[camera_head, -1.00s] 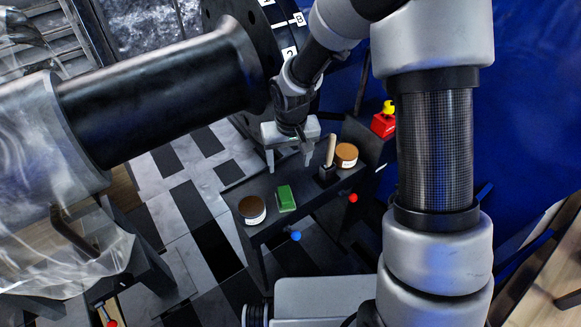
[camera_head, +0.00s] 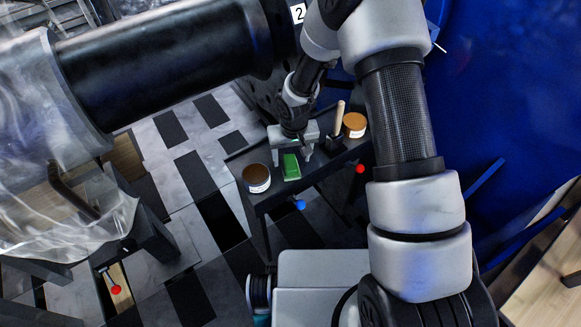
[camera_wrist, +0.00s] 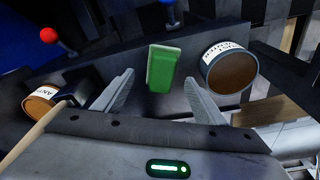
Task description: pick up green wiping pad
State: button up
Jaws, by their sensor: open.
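The green wiping pad (camera_head: 290,168) lies on a dark narrow bench (camera_head: 258,205), between a brown-topped tin and a wooden-handled brush. It also shows in the wrist view (camera_wrist: 162,69), upper centre, slightly beyond the fingertips and between their lines. My gripper (camera_head: 291,153) is open and empty, just behind and above the pad. In the wrist view its two fingers (camera_wrist: 158,95) are spread wide on either side, apart from the pad.
A brown-topped tin (camera_head: 257,179) stands left of the pad. The brush (camera_head: 338,125) and another tin (camera_head: 354,125) stand to the right. Blue (camera_head: 300,204) and red (camera_head: 360,169) knobs stick out at the bench front. A large black cylinder (camera_head: 165,62) hangs at upper left.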

aim_at(291, 162)
jog(key=f, duration=0.3)
jog(key=shift+w+a+f, duration=0.1)
jog(key=shift+a+f, duration=0.1)
jog(key=shift+f, duration=0.1)
jog(key=c, duration=1.3)
jog(key=shift+o, duration=0.2)
jog(key=shift+r, duration=0.15)
